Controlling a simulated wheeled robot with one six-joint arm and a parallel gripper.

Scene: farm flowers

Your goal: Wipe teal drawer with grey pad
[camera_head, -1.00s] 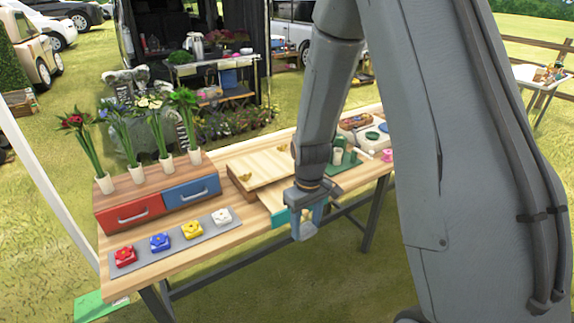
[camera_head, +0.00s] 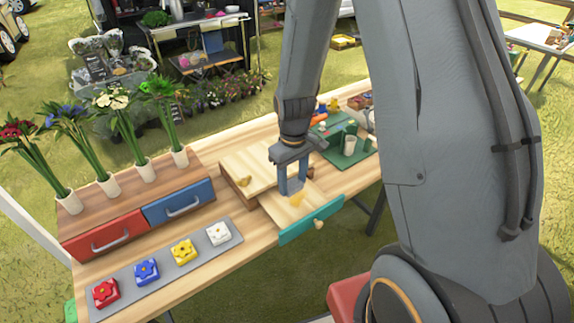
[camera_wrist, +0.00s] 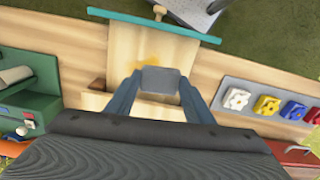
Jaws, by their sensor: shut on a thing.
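The teal drawer (camera_head: 311,220) is pulled out from a light wooden box (camera_head: 247,167). Its teal front with a round wooden knob shows at the top of the wrist view (camera_wrist: 120,17). A yellow smear (camera_head: 297,200) lies on the drawer's wooden surface; it also shows in the wrist view (camera_wrist: 147,64). My gripper (camera_head: 293,185) points down over the drawer, shut on the grey pad (camera_wrist: 160,80). The pad is beside the smear and partly overlaps it in the wrist view. Whether the pad touches the wood I cannot tell.
Red (camera_head: 102,236) and blue (camera_head: 178,202) drawers with several flower vases on top stand left. A grey strip (camera_head: 163,265) holds several coloured flower blocks in front of them. A green tray (camera_head: 343,143) with small items lies to the right.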

